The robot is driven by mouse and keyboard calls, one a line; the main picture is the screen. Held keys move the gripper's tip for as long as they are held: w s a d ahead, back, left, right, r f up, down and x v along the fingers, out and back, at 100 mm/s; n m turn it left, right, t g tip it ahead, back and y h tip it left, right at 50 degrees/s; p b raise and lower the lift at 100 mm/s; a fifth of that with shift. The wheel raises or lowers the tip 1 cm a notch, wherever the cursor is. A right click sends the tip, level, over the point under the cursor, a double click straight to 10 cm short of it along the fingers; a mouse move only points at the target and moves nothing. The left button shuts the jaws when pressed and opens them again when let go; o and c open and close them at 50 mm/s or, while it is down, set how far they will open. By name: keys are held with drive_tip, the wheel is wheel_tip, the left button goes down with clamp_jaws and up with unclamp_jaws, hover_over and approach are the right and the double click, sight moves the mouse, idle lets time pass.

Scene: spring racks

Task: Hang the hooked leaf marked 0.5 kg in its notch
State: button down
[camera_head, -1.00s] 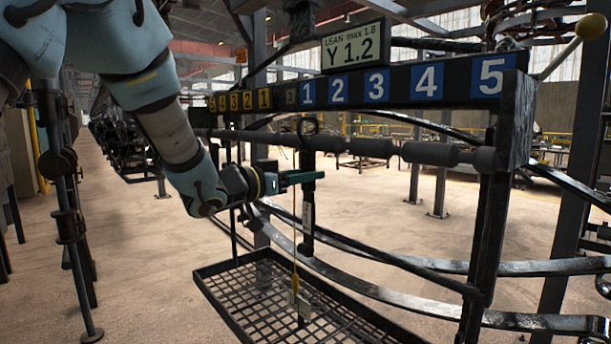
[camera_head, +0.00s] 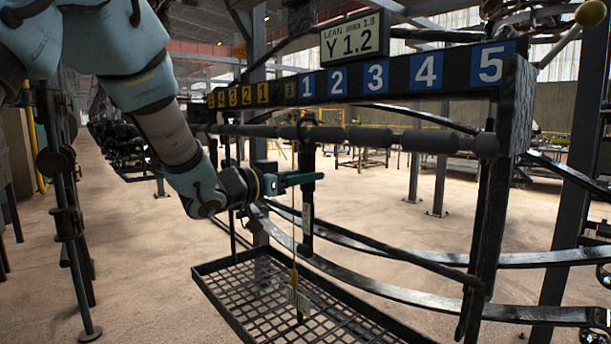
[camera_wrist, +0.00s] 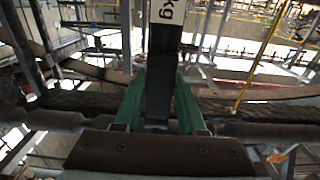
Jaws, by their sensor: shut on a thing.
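My gripper (camera_head: 305,179) has green fingers and is shut on a dark, upright leaf (camera_head: 307,240) below the numbered board. A pale label shows on the leaf, but I cannot read it in the head view. In the wrist view the leaf (camera_wrist: 160,85) stands between the green fingers, and only "kg" shows on its label (camera_wrist: 166,11). The leaf's top reaches the long dark bar (camera_head: 400,140) near the blue 1. I cannot tell whether its hook sits in a notch or touches the bar.
The board (camera_head: 400,78) carries yellow numbers at left and blue 1 to 5 at right. A sign (camera_head: 351,40) reads "LEAN max 1.8, Y 1.2". A yellow plumb line (camera_head: 294,255) hangs over a mesh tray (camera_head: 215,292). Curved springs (camera_head: 430,302) cross below right.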

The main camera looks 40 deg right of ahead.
drive_tip(key=shift+f, duration=0.2)
drive_tip(key=c, duration=0.7)
unclamp_jaws()
drive_tip(key=shift+c, duration=0.2)
drive_tip(key=o, duration=0.3)
drive_tip(key=shift+o, duration=0.2)
drive_tip(key=shift+f, duration=0.15)
drive_tip(key=w+a+b, duration=0.1)
drive_tip(key=a+b, duration=0.2)
drive_tip(key=a, duration=1.7)
drive_tip(key=shift+a, duration=0.4)
